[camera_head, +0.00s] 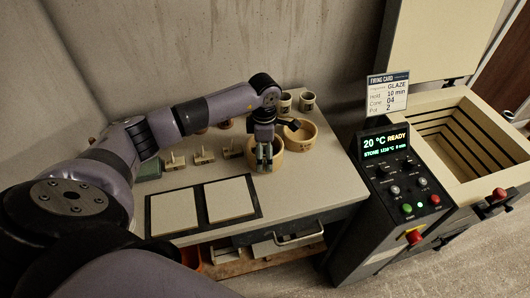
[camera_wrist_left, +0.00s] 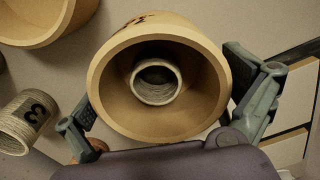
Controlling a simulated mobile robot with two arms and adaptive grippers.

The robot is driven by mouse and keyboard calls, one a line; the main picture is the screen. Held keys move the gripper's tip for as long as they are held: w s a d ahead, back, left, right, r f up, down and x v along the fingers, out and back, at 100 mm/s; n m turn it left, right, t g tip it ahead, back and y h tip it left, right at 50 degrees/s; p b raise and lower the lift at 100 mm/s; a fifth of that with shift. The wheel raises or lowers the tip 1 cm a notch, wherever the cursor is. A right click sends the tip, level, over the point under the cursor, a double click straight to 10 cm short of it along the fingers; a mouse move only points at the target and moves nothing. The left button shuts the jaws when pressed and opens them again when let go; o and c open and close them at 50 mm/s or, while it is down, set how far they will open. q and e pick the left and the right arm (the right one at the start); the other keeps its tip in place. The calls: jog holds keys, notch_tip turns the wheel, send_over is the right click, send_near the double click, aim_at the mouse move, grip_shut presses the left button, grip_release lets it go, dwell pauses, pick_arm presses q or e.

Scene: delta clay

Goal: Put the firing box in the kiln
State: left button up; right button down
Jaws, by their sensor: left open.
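A round tan firing box (camera_wrist_left: 105,75) fills the middle of the left wrist view, with a small ridged pot (camera_wrist_left: 156,80) inside it. A dark marking on its far outside cannot be read. In the head view this box (camera_head: 277,160) stands on the table, partly hidden by my left gripper (camera_head: 264,166). The left gripper is open, with one finger on each side of the box in the wrist view (camera_wrist_left: 165,105); contact cannot be told. The kiln (camera_head: 452,108) at the right has its lid (camera_head: 430,40) raised and its stepped chamber looks empty. My right gripper is not in view.
A second round tan box (camera_head: 312,137) stands just behind right. Small numbered pots (camera_head: 306,101) stand at the back. Two pale square slabs (camera_head: 229,199) lie at the front. The kiln's control panel (camera_head: 402,180), reading 20 °C READY, and a firing card (camera_head: 388,93) stand between table and chamber.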

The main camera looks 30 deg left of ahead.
pick_arm(q)
jog(key=shift+c, duration=0.6)
jog(key=shift+w+r, duration=0.1)
jog(key=c, duration=1.2)
